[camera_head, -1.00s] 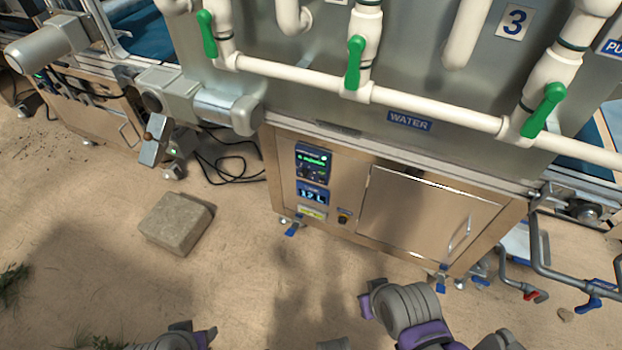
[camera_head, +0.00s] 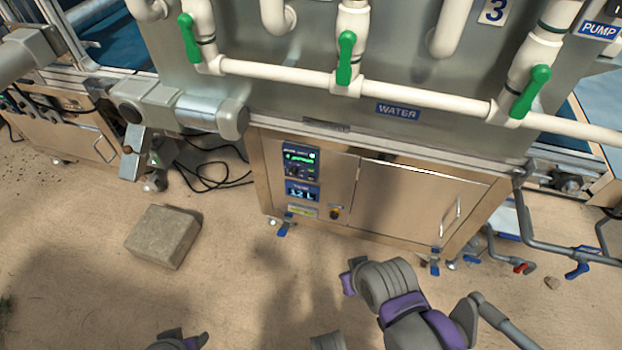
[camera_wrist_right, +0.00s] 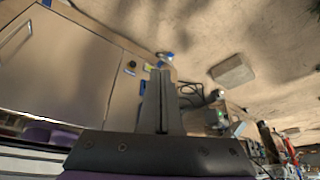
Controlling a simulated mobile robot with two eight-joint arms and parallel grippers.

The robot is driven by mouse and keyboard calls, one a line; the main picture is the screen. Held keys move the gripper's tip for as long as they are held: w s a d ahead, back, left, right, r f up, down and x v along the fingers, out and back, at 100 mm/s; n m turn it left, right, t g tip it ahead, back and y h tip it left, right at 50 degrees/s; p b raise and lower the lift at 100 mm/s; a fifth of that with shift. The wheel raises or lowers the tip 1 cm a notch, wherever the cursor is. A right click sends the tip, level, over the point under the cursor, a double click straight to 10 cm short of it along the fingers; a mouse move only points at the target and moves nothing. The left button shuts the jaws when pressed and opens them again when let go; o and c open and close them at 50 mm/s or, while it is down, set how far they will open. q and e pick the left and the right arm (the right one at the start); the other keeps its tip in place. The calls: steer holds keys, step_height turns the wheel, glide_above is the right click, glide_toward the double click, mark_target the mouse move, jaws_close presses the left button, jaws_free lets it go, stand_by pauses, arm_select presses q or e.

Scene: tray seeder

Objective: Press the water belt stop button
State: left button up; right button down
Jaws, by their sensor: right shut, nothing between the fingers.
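The water cabinet (camera_head: 400,235) stands below the blue WATER sign (camera_head: 397,111). On its front left are a control panel (camera_head: 300,163) with a green-lit screen, a blue display (camera_head: 302,192), a yellow label (camera_head: 301,211) and a small dark knob or button on a yellow base (camera_head: 335,212). I cannot make out which control is the stop button. In the right wrist view my right gripper (camera_wrist_right: 160,75) is shut and empty; its fingers point toward the cabinet's control end, apart from it. They partly cover the controls; the dark knob (camera_wrist_right: 131,66) shows beside them.
A stone block (camera_head: 163,237) lies on the sandy floor left of the cabinet. Black cables (camera_head: 210,180) lie behind it. White pipes with green valve handles (camera_head: 346,58) run above. Pipework with a red handle (camera_head: 521,267) stands at right.

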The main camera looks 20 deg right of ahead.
mark_target(311, 178)
steer(key=w+a+f+t+p, duration=0.1)
steer(key=w+f+t, duration=0.25)
steer(key=w, duration=1.45)
steer(key=w+a+f+m+t+p, duration=0.1)
steer(key=w+f+t, duration=0.3)
steer(key=w+f, duration=0.5)
steer(key=shift+w+a+f+m+y, duration=0.3)
steer(key=shift+a+f+m+y, duration=0.1)
steer(key=shift+a, duration=0.1)
steer(key=w+d+p, duration=0.2)
steer(key=w+d, duration=0.3)
steer(key=w, duration=0.2)
steer(key=shift+w, duration=0.15)
steer(key=shift+w, duration=0.1)
steer(key=shift+w+d, duration=0.25)
